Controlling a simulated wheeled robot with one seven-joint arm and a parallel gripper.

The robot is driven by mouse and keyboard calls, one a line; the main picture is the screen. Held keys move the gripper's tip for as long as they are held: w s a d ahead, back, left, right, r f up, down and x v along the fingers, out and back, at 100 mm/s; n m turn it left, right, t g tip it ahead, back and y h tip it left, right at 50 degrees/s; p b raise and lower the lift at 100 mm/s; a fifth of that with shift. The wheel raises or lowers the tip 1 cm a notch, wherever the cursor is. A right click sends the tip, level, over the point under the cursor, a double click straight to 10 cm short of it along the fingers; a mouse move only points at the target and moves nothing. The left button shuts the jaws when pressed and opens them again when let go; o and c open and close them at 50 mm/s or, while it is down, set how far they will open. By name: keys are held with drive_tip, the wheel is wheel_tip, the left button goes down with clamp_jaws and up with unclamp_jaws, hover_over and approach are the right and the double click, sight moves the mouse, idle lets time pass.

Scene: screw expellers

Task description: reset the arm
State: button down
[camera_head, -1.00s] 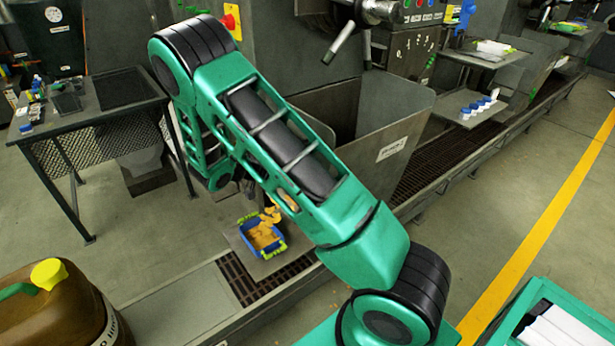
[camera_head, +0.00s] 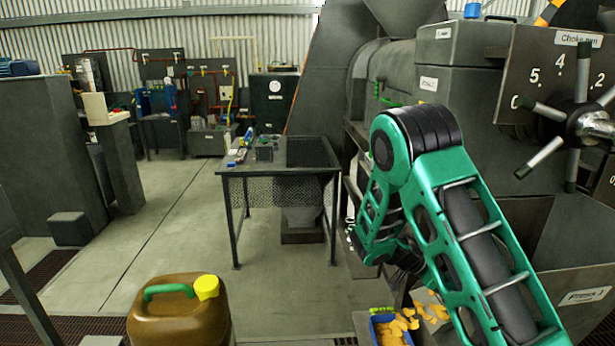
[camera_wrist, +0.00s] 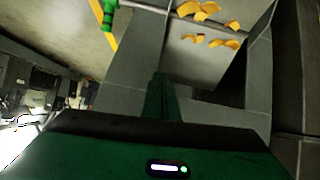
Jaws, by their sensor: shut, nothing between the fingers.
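My green arm (camera_head: 480,255) folds across the right of the head view, its upper joint raised beside the grey machine. The end of the arm is hidden behind its links there. In the wrist view my gripper (camera_wrist: 160,98) shows as narrow dark green fingers, shut with nothing held. They point at grey metal panels, with several yellow-orange pieces (camera_wrist: 200,10) beyond them.
A blue tub (camera_head: 381,322) of yellow pieces sits low beside my arm. The grey machine (camera_head: 460,95) with a spoked handwheel (camera_head: 590,122) is at right. A mesh-sided table (camera_head: 277,170) stands mid-view, a brown jerrycan (camera_head: 180,312) front left. Floor between them is open.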

drive_tip(key=s+a+r+n+t+y, duration=0.5)
drive_tip(key=s+a+r+n+y, duration=0.6)
drive_tip(key=s+a+r+n, duration=0.75)
drive_tip(key=s+d+m+g, duration=0.5)
drive_tip(key=s+d+m, duration=0.2)
drive_tip(key=s+d, duration=0.6)
drive_tip(key=s, duration=0.3)
drive_tip(key=shift+d+f+m, duration=0.35)
drive_tip(key=shift+f, duration=0.05)
drive_tip(key=shift+w+f, duration=0.25)
drive_tip(key=shift+w, duration=0.35)
